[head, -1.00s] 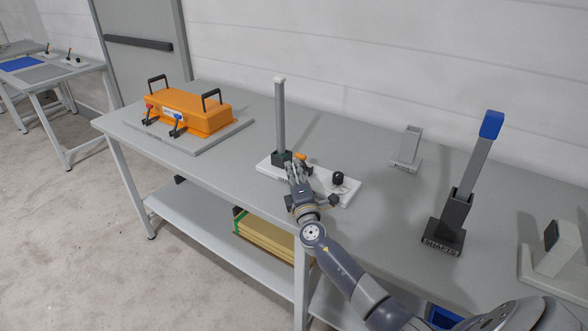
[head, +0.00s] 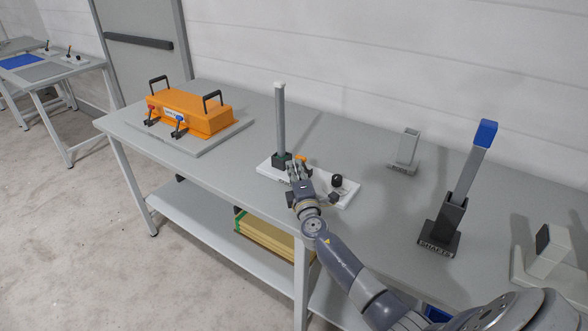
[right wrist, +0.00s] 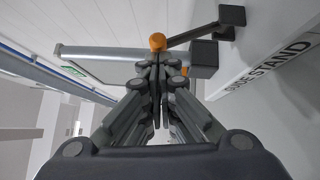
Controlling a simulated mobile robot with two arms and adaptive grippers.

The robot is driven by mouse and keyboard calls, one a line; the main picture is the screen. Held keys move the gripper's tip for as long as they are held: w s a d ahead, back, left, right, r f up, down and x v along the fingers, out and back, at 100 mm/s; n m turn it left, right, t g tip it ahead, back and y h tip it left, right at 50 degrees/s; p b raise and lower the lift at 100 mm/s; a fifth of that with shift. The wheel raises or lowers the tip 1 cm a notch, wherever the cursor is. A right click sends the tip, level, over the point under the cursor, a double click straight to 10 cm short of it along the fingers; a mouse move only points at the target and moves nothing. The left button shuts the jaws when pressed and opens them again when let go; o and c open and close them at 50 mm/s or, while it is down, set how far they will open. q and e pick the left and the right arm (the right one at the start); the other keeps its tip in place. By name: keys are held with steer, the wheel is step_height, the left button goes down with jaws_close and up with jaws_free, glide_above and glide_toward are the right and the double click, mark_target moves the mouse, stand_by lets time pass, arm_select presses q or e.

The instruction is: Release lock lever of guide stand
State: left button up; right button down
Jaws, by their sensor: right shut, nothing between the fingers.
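The guide stand has a white base (head: 350,185) on the bench, with an upright grey post (head: 280,115) in a dark collar (head: 280,160). Its lock lever has an orange knob (head: 301,158); the lever also shows in the right wrist view as a dark arm (right wrist: 192,34) with the orange knob (right wrist: 157,41) at its end. My right gripper (head: 295,168) is beside the collar, at the knob. In the right wrist view its fingers (right wrist: 157,62) are shut and empty, with the tips just below the knob in the picture. I cannot tell whether they touch it. My left gripper is out of view.
An orange case (head: 190,111) with black handles sits on a grey board at the left. The bench between is clear.

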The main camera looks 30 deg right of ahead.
mark_target(300, 157)
steer(key=d+r+m+g+p, duration=0.1)
steer(key=p, duration=0.3)
steer(key=w+d+r+m+g+y+p, duration=0.1)
steer(key=p, duration=0.2)
steer(key=shift+d+r+p, duration=0.25)
steer(key=shift+r+p, duration=0.05)
steer(key=shift+p, duration=0.1)
steer(key=shift+w+d+r+p, duration=0.15)
steer(key=shift+d+p, duration=0.15)
steer(key=shift+d, duration=0.15)
steer(key=shift+w+d+r, duration=0.15)
steer(key=shift+d, duration=0.2)
steer(key=shift+w+d+r+b, duration=0.1)
steer(key=shift+w+d+b, duration=0.25)
steer(key=shift+d, duration=0.35)
steer(key=shift+w+d+r+b, duration=0.1)
steer(key=shift+w+d+b, duration=0.15)
steer(key=shift+d, duration=0.4)
steer(key=shift+w+d+r+b, duration=0.1)
steer(key=shift+w+d+b, duration=0.25)
steer(key=shift+d, duration=0.45)
